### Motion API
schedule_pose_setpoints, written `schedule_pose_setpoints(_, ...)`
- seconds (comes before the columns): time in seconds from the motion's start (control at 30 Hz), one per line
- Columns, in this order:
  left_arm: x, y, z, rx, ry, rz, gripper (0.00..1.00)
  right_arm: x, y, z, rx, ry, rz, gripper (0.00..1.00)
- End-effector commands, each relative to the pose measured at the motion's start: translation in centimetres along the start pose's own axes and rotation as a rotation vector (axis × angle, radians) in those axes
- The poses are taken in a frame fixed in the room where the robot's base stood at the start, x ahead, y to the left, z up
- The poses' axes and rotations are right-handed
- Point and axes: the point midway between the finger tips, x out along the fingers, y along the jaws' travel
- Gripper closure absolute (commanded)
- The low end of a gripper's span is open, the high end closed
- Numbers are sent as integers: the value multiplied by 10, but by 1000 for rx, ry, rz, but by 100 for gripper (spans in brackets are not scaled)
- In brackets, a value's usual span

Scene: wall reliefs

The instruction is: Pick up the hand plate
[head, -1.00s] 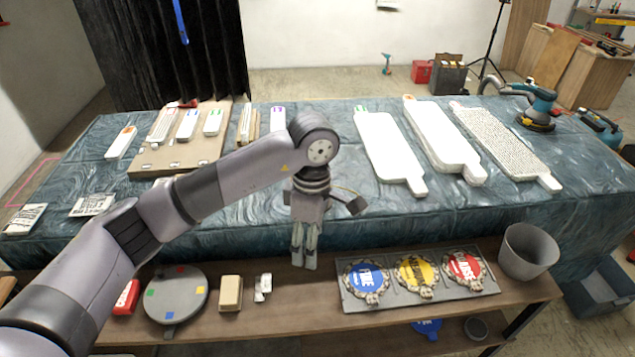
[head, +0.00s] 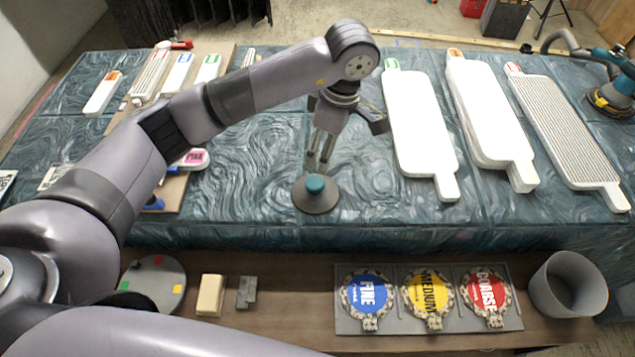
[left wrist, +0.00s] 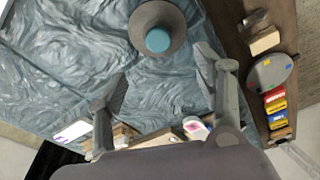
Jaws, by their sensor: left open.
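The hand plate (head: 316,204), a round grey disc with a teal knob on top, lies on the blue-green patterned table near its front edge. It also shows at the top of the left wrist view (left wrist: 178,45). My left gripper (head: 321,163) hangs just above and behind the knob in the head view, fingers pointing down. Its fingers are spread with nothing between them in the left wrist view (left wrist: 160,75), and the plate lies beyond the fingertips. My right gripper is not in view.
Long white boards (head: 420,118) lie at the right of the table. A lower front shelf holds a tray with blue, yellow and red round labels (head: 428,321), a grey bucket (head: 568,285), a beige block (head: 211,294) and a round grey disc (head: 160,270). Table around the plate is clear.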

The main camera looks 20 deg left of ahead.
Motion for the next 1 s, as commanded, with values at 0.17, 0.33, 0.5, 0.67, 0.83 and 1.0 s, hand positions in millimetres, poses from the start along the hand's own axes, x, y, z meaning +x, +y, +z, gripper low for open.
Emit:
schedule_pose_setpoints(0.17,38,-1,0,-2,0,-7,38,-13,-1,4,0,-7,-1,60)
schedule_pose_setpoints(0.33,74,-2,0,-1,0,-6,38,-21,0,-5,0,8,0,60)
schedule_pose_setpoints(0.5,94,0,0,0,-1,-2,38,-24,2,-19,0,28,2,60)
schedule_pose_setpoints(0.67,104,1,-1,-2,-1,-2,38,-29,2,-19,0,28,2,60)
schedule_pose_setpoints(0.83,128,3,-4,-2,-1,-6,38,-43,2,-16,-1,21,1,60)
schedule_pose_setpoints(1.0,148,4,-4,-1,-1,-1,38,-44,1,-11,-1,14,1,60)
